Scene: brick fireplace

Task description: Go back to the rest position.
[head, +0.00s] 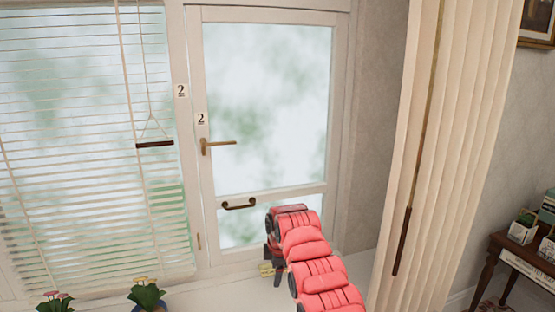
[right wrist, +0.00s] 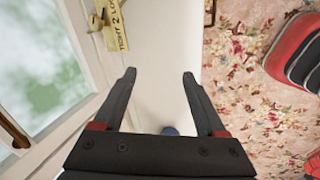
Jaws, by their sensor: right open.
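My right arm comes in from the bottom right of the head view, and its gripper end (head: 268,262) is low in front of the glazed door, mostly hidden behind the arm. In the right wrist view my right gripper (right wrist: 159,78) has its two dark fingers wide apart with nothing between them. A white sill or ledge lies beyond the fingers. My left gripper is in neither view.
Blinds (head: 85,150) hang left, with potted plants (head: 147,294) below. A cream curtain (head: 440,150) and side table (head: 520,262) stand right. A yellow tag (right wrist: 117,25) hangs near the fingers.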

